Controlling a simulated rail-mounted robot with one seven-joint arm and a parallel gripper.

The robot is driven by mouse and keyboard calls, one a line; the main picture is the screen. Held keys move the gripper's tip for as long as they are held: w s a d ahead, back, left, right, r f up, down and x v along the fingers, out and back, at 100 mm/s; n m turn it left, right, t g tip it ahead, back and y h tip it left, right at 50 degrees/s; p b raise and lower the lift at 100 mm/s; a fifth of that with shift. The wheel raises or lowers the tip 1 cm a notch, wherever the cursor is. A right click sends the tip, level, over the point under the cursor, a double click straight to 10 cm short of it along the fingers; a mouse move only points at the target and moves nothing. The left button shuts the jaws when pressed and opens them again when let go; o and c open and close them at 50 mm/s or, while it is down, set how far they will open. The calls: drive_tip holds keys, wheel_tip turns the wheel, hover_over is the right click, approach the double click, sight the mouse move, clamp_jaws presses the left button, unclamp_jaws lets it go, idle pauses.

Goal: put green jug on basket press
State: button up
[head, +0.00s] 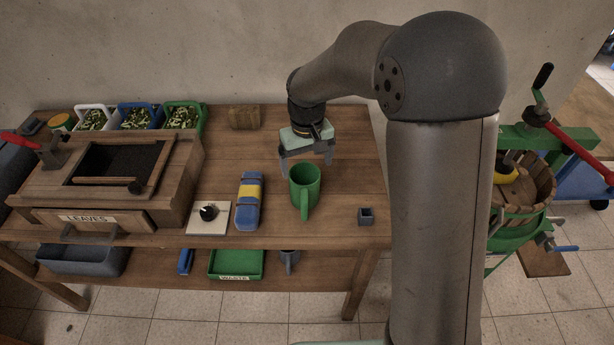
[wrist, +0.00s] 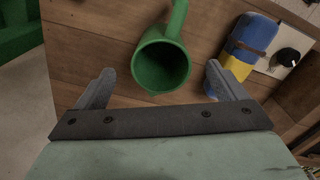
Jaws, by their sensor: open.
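The green jug (head: 305,188) stands upright on the wooden table, its handle toward the front edge. In the wrist view the jug (wrist: 162,62) shows its open, empty mouth, with the handle pointing up in the picture. My gripper (head: 308,160) is open just behind and above the jug, fingers pointing down. In the wrist view the fingers (wrist: 155,88) are apart on either side of the jug's line, and I see no contact. The basket press (head: 520,190) stands right of the table, with a green frame, wooden slatted basket and red-handled bar; my arm partly hides it.
A blue and yellow case (head: 249,200) lies left of the jug, beside a white plate with a black knob (head: 209,215). A small grey box (head: 366,216) sits to the right. The wooden leaves box (head: 110,180) fills the left. A wooden block (head: 244,117) lies behind.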

drive_tip(key=s+d+r+m, duration=0.1)
drive_tip(key=s+d+r, duration=0.2)
drive_tip(key=s+d, duration=0.2)
drive_tip(key=s+d+r+m, duration=0.1)
drive_tip(key=s+d+r, duration=0.2)
drive_tip(key=s, duration=0.5)
drive_tip(key=shift+s+d+r, duration=0.15)
drive_tip(key=shift+d+r, duration=0.15)
drive_tip(key=shift+d, duration=0.55)
drive_tip(key=s+d, duration=0.1)
drive_tip(key=s, duration=0.2)
drive_tip(key=s+d+f+m, duration=0.1)
drive_tip(key=s, duration=0.3)
drive_tip(key=s+d+m, duration=0.1)
drive_tip(key=s+d, duration=0.1)
drive_tip(key=s, duration=0.2)
drive_tip(key=shift+s+f+t, duration=0.15)
drive_tip(key=shift+s+t, duration=0.1)
drive_tip(key=shift+t, duration=0.05)
drive_tip(key=c, duration=0.4)
drive_tip(key=shift+s+d+f, duration=0.1)
drive_tip(key=shift+s, duration=0.1)
drive_tip(key=c, duration=0.7)
